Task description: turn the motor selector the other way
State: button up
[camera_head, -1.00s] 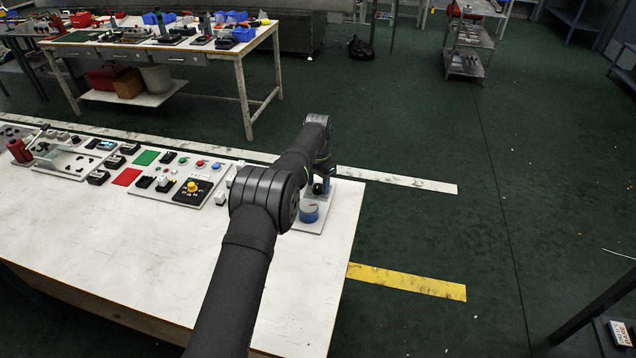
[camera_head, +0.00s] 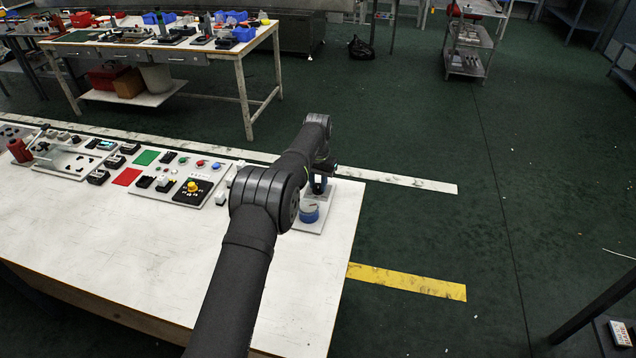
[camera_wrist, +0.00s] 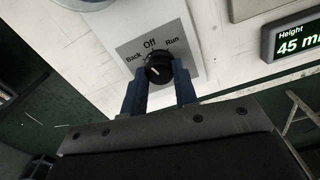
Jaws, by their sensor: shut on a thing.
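The motor selector is a black round knob (camera_wrist: 159,67) with a short white mark, on a grey plate (camera_wrist: 185,62) lettered Back, Off and Run in the wrist view. The white mark shows on the knob's lower left side; I cannot tell for sure which word the knob is set to. My gripper (camera_wrist: 160,82) has its two blue fingers on either side of the knob, shut on it. In the head view my gripper (camera_head: 319,184) is over the table's right end, partly behind my arm, and the knob is hidden.
A blue round part (camera_head: 309,214) stands on a pale plate close in front of my gripper. A yellow knob on a black box (camera_head: 192,187) and other controls are to the left. A Height display (camera_wrist: 296,40) shows in the wrist view. The near tabletop (camera_head: 130,240) is clear.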

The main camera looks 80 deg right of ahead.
aim_at(318, 185)
jog(key=n, duration=0.6)
jog(key=shift+n, duration=0.3)
dwell(0.4)
jog(key=o, duration=1)
notch_tip(318, 185, up, 18)
jog(key=shift+f, duration=0.25)
jog(key=shift+f, duration=0.15)
notch_tip(318, 185, down, 17)
jog(key=shift+f, duration=0.15)
